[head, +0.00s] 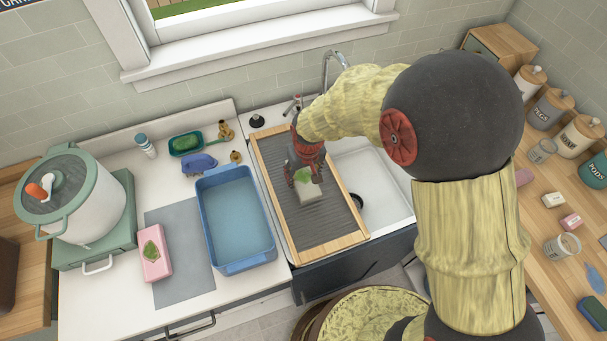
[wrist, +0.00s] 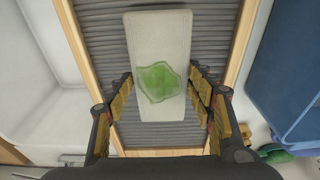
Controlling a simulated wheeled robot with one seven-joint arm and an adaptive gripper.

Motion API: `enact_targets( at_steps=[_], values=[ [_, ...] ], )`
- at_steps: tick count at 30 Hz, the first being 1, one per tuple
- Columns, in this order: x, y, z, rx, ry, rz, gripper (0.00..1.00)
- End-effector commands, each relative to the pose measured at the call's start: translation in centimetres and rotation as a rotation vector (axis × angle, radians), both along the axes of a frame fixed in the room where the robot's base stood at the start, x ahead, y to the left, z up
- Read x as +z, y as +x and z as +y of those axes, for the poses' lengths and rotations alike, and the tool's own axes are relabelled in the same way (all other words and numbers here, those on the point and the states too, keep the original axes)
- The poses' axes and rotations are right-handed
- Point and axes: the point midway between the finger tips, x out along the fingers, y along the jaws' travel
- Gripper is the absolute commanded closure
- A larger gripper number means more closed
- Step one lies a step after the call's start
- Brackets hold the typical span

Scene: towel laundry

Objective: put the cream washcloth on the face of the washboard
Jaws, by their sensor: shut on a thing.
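The cream washcloth (head: 309,193) is a small folded block with a green patch on it; in the wrist view (wrist: 158,45) it stretches away between the fingers. My gripper (head: 304,178) is shut on it, with one finger on each side in the wrist view (wrist: 160,88). The washboard (head: 322,229) has a grey ribbed face in a light wooden frame and lies across the left part of the sink. The cloth is over the middle of the ribbed face; whether it touches the ribs I cannot tell. The ribs also show behind it in the wrist view (wrist: 98,30).
A blue basin (head: 238,228) stands just left of the washboard. A large pot (head: 85,205) stands at far left. The white sink (head: 385,180) and faucet (head: 328,65) are right and behind.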

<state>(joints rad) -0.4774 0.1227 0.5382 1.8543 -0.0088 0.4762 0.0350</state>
Motion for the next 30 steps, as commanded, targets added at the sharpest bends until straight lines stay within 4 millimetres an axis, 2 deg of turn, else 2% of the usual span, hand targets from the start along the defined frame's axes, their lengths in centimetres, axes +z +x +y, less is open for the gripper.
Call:
enact_targets(
  at_steps=[7, 8, 16, 26, 30],
  values=[
    [-0.3, 0.0, 0.0, 0.000, 0.000, -0.001, 0.79],
    [-0.2, 0.0, 0.0, 0.000, 0.000, 0.000, 0.44],
    [-0.2, 0.0, 0.0, 0.000, 0.000, 0.000, 0.29],
    [-0.1, 0.0, 0.0, 0.000, 0.000, 0.000, 0.28],
    [1.1, -0.1, 0.0, 0.000, 0.001, -0.003, 0.28]
  ],
)
